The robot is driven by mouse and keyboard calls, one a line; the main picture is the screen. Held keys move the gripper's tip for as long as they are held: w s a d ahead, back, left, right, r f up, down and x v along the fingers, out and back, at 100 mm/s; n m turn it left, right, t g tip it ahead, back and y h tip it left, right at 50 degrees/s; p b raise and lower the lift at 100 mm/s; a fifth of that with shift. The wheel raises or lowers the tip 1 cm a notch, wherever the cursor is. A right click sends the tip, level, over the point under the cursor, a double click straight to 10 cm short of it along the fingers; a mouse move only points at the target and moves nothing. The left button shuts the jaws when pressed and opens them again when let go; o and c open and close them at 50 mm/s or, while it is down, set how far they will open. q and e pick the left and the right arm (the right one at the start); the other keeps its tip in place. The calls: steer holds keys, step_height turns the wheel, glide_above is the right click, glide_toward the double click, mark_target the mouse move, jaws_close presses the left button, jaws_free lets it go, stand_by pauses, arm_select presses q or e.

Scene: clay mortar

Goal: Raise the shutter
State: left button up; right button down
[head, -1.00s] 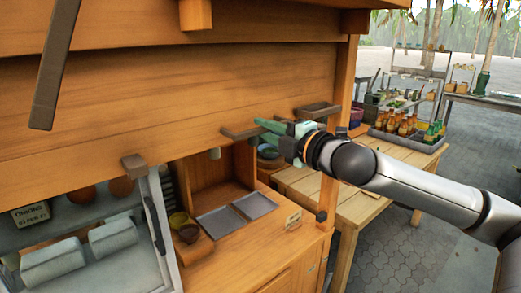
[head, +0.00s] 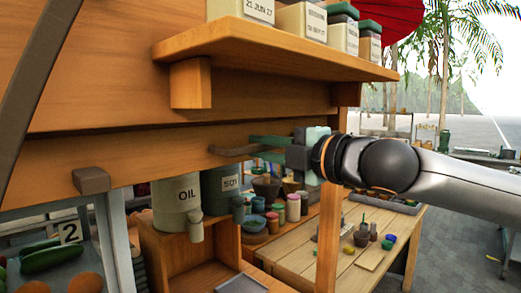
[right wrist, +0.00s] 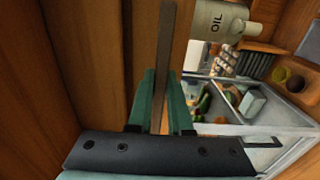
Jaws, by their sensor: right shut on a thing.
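The shutter (head: 150,165) is a broad orange-brown wooden panel across the front of the stall, with an open space below its lower edge. My right gripper (head: 266,149) is at the right end of the panel, its green fingers shut on the shutter's dark bar handle (head: 228,150). In the right wrist view the handle (right wrist: 166,55) runs between the two green fingers (right wrist: 160,105), beside brown wood. My left gripper is out of view.
Below the shutter are an oil tin (head: 177,204), a sauce tin (head: 222,190) and several small jars. A shelf (head: 270,48) with labelled containers juts out above. A wooden table (head: 345,262) stands at the right.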

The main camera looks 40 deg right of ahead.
steer(key=shift+s+d+r, duration=0.1)
steer(key=shift+r, duration=0.6)
steer(key=c, duration=0.8)
jaws_free()
steer(key=shift+f, duration=0.1)
steer(key=shift+c, duration=0.2)
steer(key=shift+f, duration=0.15)
steer(key=s+p, duration=0.1)
steer(key=s, duration=1.1)
steer(key=shift+s+d, duration=0.2)
steer(key=shift+d, duration=0.2)
